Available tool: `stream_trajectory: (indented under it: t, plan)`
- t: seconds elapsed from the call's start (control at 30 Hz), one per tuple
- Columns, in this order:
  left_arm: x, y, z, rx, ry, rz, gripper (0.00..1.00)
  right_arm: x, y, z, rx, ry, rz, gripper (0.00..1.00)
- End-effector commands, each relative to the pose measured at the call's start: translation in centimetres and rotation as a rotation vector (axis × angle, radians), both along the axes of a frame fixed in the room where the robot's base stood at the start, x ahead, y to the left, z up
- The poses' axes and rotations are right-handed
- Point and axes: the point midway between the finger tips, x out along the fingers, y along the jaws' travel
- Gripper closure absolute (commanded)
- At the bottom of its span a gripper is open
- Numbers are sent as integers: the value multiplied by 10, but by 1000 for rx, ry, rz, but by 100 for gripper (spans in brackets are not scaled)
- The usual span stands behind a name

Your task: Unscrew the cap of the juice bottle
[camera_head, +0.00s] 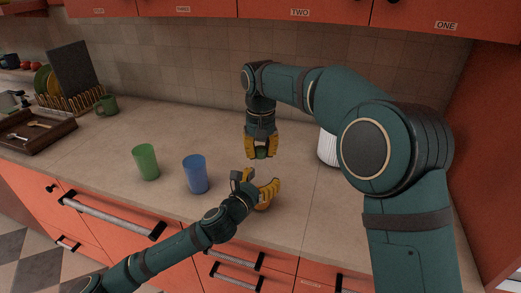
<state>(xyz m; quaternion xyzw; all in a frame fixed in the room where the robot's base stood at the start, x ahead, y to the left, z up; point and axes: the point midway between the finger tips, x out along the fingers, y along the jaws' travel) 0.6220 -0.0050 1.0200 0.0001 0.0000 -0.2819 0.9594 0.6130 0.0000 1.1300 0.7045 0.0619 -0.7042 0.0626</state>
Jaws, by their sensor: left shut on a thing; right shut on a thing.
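The upper, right gripper (261,154) points down with its yellow fingers shut on a small green piece (261,153), which looks like the bottle's cap. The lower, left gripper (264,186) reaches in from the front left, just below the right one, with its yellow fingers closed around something. The juice bottle is mostly hidden by the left gripper's fingers and hand, and I cannot clearly tell its outline. A narrow gap of counter shows between the two grippers. Whether the green piece still touches the bottle is too small to tell.
A green cup (146,162) and a blue cup (196,174) stand on the counter left of the grippers. A white container (327,148) stands partly behind my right arm. A dish rack (75,99), green mug (107,104) and cutlery tray (37,135) are at the far left.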

Motion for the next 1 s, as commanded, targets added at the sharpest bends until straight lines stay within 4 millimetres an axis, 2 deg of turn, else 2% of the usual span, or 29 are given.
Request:
stream_trajectory:
  t: [0.27, 1.0]
  plan:
    - [0, 0, 0, 0, 0, 0, 100, 0, 0, 1, 0, -1, -1, 100]
    - [0, 0, 0, 0, 0, 0, 100, 0, 0, 22, 1, -1, -1, 100]
